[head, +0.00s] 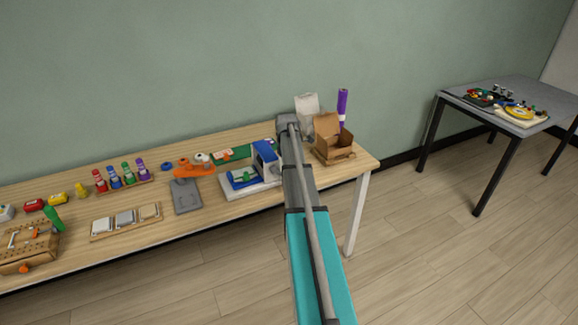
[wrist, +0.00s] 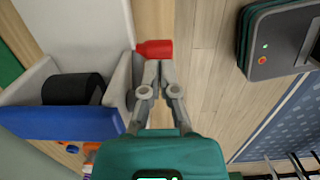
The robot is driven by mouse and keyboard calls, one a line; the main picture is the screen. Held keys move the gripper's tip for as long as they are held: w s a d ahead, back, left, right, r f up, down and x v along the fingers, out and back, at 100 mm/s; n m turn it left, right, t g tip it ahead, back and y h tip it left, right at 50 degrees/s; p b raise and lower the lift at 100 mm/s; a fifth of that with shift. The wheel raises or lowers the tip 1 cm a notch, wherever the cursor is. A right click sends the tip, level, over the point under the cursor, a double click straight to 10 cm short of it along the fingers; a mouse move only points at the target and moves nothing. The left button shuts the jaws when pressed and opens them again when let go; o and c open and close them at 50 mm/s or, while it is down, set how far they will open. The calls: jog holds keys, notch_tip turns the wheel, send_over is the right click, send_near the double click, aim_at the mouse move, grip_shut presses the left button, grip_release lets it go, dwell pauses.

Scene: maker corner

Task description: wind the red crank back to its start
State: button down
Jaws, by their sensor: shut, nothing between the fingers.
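The red crank (wrist: 154,49) shows in the wrist view as a short red piece at the edge of the white base of a blue and white device (wrist: 60,121). My gripper (wrist: 153,68) is shut and empty. Its fingertips are together right at the red piece, at its near side; I cannot tell whether they touch it. A black roller (wrist: 72,89) sits inside the device. In the head view the device (head: 265,160) stands on the wooden table, and my arm hides its right side and the crank.
On the wooden table (head: 225,208), an open cardboard box (head: 330,148) and a purple marker (head: 342,108) stand right of my arm. A grey clamp board (head: 186,196) and coloured bottles (head: 127,173) are on the left. A grey table (head: 520,90) stands apart at right.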

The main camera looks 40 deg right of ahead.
notch_tip(320, 180, up, 10)
jog(key=d+p, duration=0.1)
jog(key=p, duration=0.8)
jog(key=shift+s+d+f, duration=0.2)
jog(key=shift+s+d, duration=0.05)
jog(key=shift+a, duration=0.1)
jog(key=s+a+m, duration=0.5)
jog(key=a, duration=1)
jog(key=s+a+m, duration=0.5)
jog(key=a, duration=1.1)
jog(key=s+a+m+y, duration=0.1)
jog(key=s+a+m, duration=0.4)
jog(key=a, duration=1)
jog(key=shift+s+a, duration=0.25)
jog(key=shift+s, duration=0.15)
